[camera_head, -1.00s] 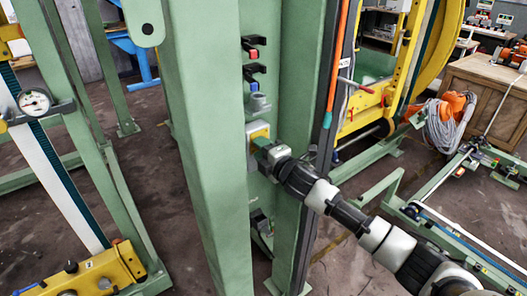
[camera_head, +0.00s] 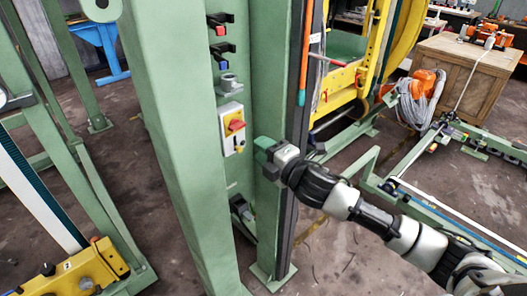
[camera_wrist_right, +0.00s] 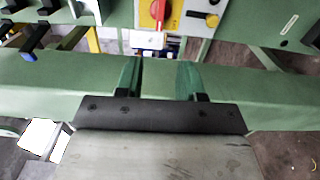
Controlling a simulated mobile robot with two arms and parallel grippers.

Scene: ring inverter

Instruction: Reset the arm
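A switch box (camera_head: 231,128) with a yellow face and a red knob (camera_head: 236,125) is mounted on the green column (camera_head: 178,150) in the head view. In the right wrist view the yellow plate and red knob (camera_wrist_right: 158,10) show at the top edge, partly cut off. My right gripper (camera_head: 262,150) is to the right of and slightly below the box, apart from it. In the right wrist view its two green fingers (camera_wrist_right: 160,78) stand apart with nothing between them. My left gripper is not in view.
Black hooks with a red button (camera_head: 224,48) and a blue button (camera_head: 224,65) sit above the box. An orange-and-grey vertical rail (camera_head: 303,70) stands to the right. A wooden crate (camera_head: 460,75) and coiled hose (camera_head: 420,105) lie beyond. Open floor shows at lower right.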

